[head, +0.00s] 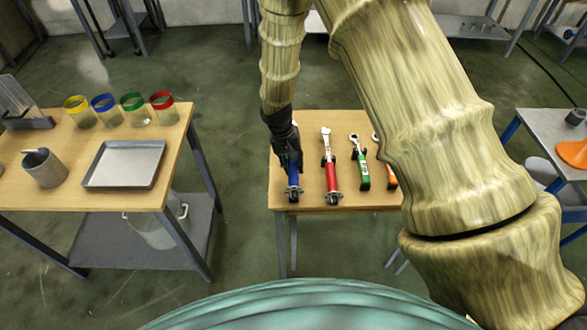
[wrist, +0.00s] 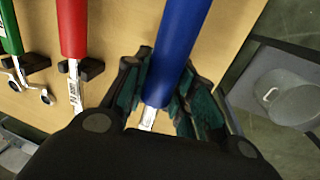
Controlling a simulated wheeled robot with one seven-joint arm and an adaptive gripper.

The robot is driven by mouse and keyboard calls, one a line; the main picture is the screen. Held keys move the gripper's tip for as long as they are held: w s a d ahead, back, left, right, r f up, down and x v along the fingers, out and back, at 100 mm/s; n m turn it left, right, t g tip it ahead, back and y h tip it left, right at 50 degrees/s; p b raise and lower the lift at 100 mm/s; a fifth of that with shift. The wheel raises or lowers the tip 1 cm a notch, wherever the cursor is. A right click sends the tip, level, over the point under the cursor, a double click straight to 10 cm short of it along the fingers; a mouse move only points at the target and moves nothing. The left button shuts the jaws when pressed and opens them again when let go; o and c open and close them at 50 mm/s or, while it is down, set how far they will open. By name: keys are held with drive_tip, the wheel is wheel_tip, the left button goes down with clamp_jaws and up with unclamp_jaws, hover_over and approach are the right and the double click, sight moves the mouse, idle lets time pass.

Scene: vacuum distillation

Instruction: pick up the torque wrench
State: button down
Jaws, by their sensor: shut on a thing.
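A blue-handled tool (head: 293,183) lies at the left end of a row of hand tools on the middle wooden table (head: 310,122). My gripper (head: 290,158) reaches down over it and hides its far end. In the wrist view my gripper (wrist: 160,98) has its fingers on both sides of the blue handle (wrist: 182,42), shut on it near the pale metal shank. Whether the tool is clear of the table cannot be told. The frames do not show clearly which tool is the torque wrench.
A red-handled tool (head: 332,178), a green-handled one (head: 364,175) and a partly hidden orange-handled one (head: 391,178) lie to the right. Black holders (wrist: 91,69) support neighbouring tools. A left table holds a metal tray (head: 125,164), jars and a grey cup (head: 44,168).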

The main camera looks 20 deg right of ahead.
drive_tip(key=shift+s+r, duration=0.2)
drive_tip(key=shift+r, duration=0.05)
drive_tip(key=s+d+r+b, duration=0.1)
drive_tip(key=s+b, duration=0.3)
drive_tip(key=s, duration=1.1)
drive_tip(key=shift+s+d+r+b, duration=0.3)
drive_tip(key=shift+d, duration=0.05)
drive_tip(key=c, duration=1.7)
unclamp_jaws()
clamp_jaws()
drive_tip(key=shift+r, duration=0.1)
